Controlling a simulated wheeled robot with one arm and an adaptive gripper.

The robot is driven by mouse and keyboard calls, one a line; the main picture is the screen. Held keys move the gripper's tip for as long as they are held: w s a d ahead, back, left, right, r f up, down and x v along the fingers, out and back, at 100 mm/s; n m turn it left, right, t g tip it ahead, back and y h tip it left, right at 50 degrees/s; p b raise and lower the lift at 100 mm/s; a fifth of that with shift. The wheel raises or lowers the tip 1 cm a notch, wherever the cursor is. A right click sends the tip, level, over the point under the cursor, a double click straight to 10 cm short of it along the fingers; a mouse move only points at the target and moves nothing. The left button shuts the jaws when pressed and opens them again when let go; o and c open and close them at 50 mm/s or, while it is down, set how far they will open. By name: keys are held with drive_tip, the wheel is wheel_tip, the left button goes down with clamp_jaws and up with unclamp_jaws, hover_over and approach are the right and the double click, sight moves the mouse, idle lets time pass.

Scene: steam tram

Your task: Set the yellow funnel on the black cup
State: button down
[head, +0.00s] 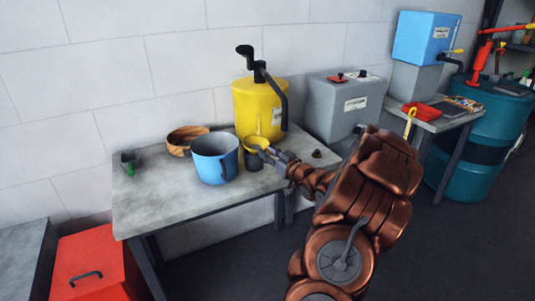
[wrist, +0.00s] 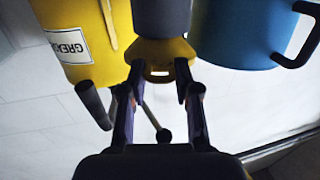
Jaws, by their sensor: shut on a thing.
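My gripper (head: 272,155) is shut on the yellow funnel (head: 256,142), which shows between its fingertips in the wrist view (wrist: 160,52). The gripper (wrist: 160,85) reaches in from the right in the head view. The black cup (head: 254,161) stands on the grey table, directly below the funnel in the head view. In the wrist view the cup (wrist: 162,18) adjoins the funnel at the top of the picture. The funnel hides the cup's mouth. I cannot tell whether the funnel rests on the rim or hangs just above it.
A blue pot (head: 214,160) stands close left of the cup. A yellow grease drum (head: 257,105) with a black pump stands behind. A wooden bowl (head: 180,142) and a small dark cup (head: 129,158) are farther left. The grey table's (head: 165,207) front left is clear.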

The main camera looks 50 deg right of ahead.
drive_tip(key=c, duration=0.7)
unclamp_jaws()
drive_tip(key=shift+c, duration=0.2)
drive_tip(key=shift+s, duration=0.1)
drive_tip(key=shift+s+a+r, duration=0.1)
drive_tip(key=shift+s+r, duration=0.1)
drive_tip(key=shift+s, duration=0.55)
drive_tip(key=shift+s+a+r, duration=0.15)
drive_tip(key=shift+s, duration=0.65)
drive_tip(key=shift+s+a+r, duration=0.1)
drive_tip(key=shift+s+r, duration=0.1)
drive_tip(key=shift+s, duration=0.55)
drive_tip(key=shift+s, duration=0.1)
drive_tip(key=shift+r, duration=0.1)
wheel_tip(320, 180, up, 6)
drive_tip(key=p, duration=0.4)
